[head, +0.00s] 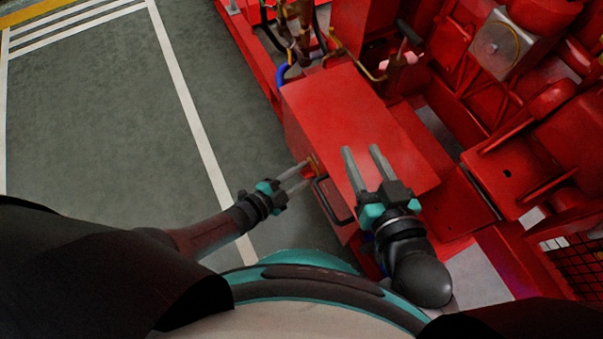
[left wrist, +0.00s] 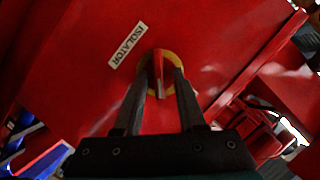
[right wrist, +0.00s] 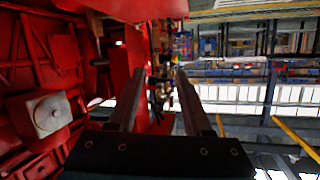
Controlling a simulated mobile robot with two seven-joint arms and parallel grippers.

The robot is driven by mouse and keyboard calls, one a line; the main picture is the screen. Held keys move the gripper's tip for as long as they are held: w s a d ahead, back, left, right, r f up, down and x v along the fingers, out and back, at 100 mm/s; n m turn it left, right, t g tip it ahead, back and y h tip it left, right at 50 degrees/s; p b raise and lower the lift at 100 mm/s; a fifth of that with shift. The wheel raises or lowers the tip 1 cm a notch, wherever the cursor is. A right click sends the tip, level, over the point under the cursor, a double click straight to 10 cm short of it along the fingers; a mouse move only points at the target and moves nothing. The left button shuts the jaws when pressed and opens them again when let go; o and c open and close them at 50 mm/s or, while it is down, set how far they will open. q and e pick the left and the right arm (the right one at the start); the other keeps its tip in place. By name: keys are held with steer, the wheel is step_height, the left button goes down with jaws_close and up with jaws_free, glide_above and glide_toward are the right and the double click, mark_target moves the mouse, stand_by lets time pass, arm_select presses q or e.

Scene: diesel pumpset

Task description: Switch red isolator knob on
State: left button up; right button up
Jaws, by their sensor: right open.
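The red isolator knob (left wrist: 158,72) sits on a yellow round plate on a red panel, beside a white label reading ISOLATOR (left wrist: 127,45). Its handle points roughly up and down in the left wrist view. My left gripper (left wrist: 164,78) is at the knob, with its fingers apart on either side of the handle. A gap shows on the right of the handle; contact on the left is unclear. In the head view my left gripper (head: 305,174) reaches the side of the red box (head: 345,110), largely hiding the knob. My right gripper (head: 361,152) is open and empty above the box.
A dark-framed recess or handle (head: 335,200) is on the box side near my left gripper. Hoses and pipes (head: 300,45) stand behind the box, and red pumpset machinery (head: 510,110) fills the right. The grey floor (head: 100,120) at left is clear.

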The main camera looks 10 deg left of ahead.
arm_select(q)
steer(key=shift+o, duration=0.2)
steer(key=shift+s, duration=0.1)
steer(key=p+v, duration=0.5)
steer(key=v, duration=1)
arm_select(e)
steer(key=s+d+f+g+h, duration=0.1)
steer(key=s+d+g+h, duration=0.3)
steer(key=d+g, duration=0.4)
steer(key=shift+s+d+f+g+h, duration=0.15)
steer(key=shift+s+d+g+h, duration=0.2)
steer(key=shift+s+d, duration=0.6)
arm_select(q)
steer(key=shift+d, duration=0.1)
